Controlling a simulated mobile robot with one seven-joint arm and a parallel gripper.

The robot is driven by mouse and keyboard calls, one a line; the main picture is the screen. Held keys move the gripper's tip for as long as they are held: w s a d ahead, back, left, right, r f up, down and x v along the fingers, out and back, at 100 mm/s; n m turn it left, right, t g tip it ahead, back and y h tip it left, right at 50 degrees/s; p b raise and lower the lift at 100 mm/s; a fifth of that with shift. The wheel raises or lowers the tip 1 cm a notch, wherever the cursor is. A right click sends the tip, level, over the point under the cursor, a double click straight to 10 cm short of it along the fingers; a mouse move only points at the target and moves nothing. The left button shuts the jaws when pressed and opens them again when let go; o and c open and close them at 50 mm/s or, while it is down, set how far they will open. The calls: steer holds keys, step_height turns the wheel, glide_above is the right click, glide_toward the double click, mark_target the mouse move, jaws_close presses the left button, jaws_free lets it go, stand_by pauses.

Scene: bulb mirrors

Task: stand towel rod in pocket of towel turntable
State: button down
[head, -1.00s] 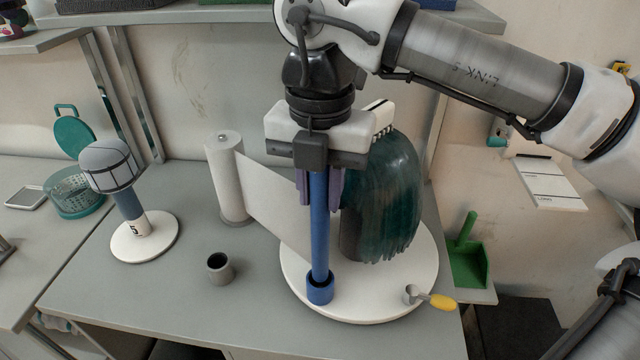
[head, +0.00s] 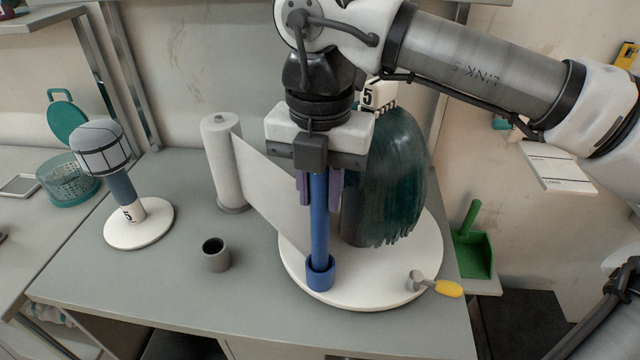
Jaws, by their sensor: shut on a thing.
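My gripper (head: 319,187) is shut on the blue towel rod (head: 319,222) and holds it upright. The white round towel turntable (head: 370,295) lies on the grey table. A short blue cup-like pocket (head: 320,276) stands near its front left edge. The rod's lower end meets the pocket, and the rim shows around it, so it appears to be inside. How deep it sits is hidden by the pocket wall. The rod's top is hidden by my gripper.
A dark teal fringed thing (head: 395,180) stands on the turntable close right of my gripper. A yellow-handled scoop (head: 435,284) lies at its right edge. A white paper roll (head: 222,160), a grey cup (head: 216,255) and a domed stand (head: 125,190) are on the left.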

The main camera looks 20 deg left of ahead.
steer(key=shift+f+b, duration=0.55)
steer(key=shift+f, duration=0.25)
steer(key=shift+c, duration=2.4)
jaws_free()
steer(key=shift+r, duration=0.1)
steer(key=shift+r, duration=0.1)
steer(key=shift+r+p, duration=2.6)
steer(key=shift+r, duration=0.85)
